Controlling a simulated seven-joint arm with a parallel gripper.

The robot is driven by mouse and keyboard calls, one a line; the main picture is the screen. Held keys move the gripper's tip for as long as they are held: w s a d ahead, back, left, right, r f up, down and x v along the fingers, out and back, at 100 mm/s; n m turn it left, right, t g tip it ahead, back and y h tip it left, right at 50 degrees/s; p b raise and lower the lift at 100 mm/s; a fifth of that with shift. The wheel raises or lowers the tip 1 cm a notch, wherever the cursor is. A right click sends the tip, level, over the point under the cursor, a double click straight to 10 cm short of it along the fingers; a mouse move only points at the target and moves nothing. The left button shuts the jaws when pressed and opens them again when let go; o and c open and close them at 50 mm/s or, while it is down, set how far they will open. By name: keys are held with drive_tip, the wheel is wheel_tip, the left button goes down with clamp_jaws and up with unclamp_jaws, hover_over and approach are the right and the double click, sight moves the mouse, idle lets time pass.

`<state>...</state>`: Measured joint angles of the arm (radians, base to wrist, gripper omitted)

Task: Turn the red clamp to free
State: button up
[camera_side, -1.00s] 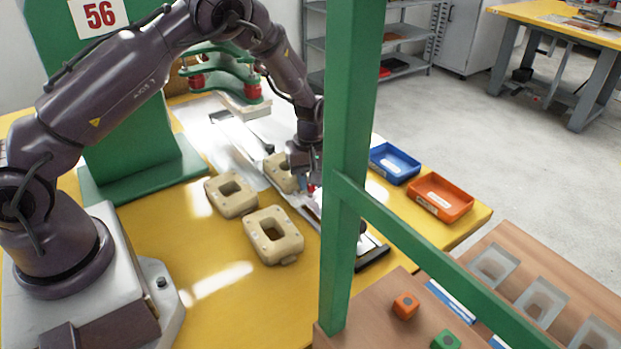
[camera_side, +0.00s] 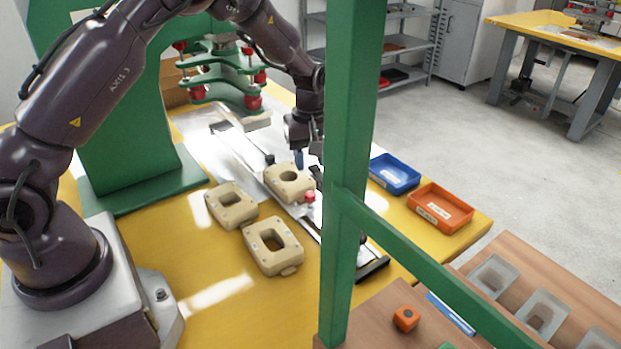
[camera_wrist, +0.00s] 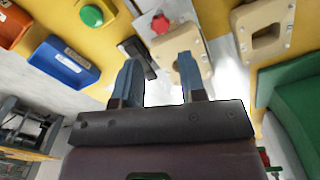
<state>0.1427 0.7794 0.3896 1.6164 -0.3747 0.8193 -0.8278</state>
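The red clamp (camera_side: 310,197) is a small red knob at the near right corner of a beige block (camera_side: 289,183) on the metal fixture. It also shows in the wrist view (camera_wrist: 160,24), ahead of my fingers, next to a beige block. My gripper (camera_side: 305,159) is above and behind the block in the side view, apart from the knob and partly hidden by the green post. In the wrist view my gripper (camera_wrist: 158,70) has its two blue fingers spread with nothing between them. The clamp's exact angle is too small to read.
Two more beige blocks, one nearer (camera_side: 272,246) and one left (camera_side: 231,205), lie on the yellow table. A blue tray (camera_side: 394,174) and an orange tray (camera_side: 440,208) stand at right. The green post (camera_side: 350,150) stands in front. A green press (camera_side: 225,75) stands behind.

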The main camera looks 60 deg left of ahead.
wheel_tip(320, 180, up, 4)
drive_tip(key=r, duration=0.1)
hover_over(311, 194)
drive_tip(key=shift+f, duration=0.25)
drive_tip(key=w+d+f+m+g+y, duration=0.1)
drive_tip(key=w+d+f+m+g, duration=0.3)
drive_tip(key=m, duration=1.1)
drive_tip(key=s+a+f+m, duration=0.1)
drive_tip(key=f+m, duration=0.1)
drive_tip(key=f, duration=0.1)
drive_tip(key=s+a+f+m+y, duration=0.1)
drive_tip(key=f+m, duration=0.2)
drive_tip(key=s+a+f+m+y, duration=0.1)
drive_tip(key=f+m, duration=0.1)
drive_tip(key=f, duration=0.1)
drive_tip(key=shift+s+a+m+t, duration=0.3)
drive_tip(key=shift+c, duration=0.5)
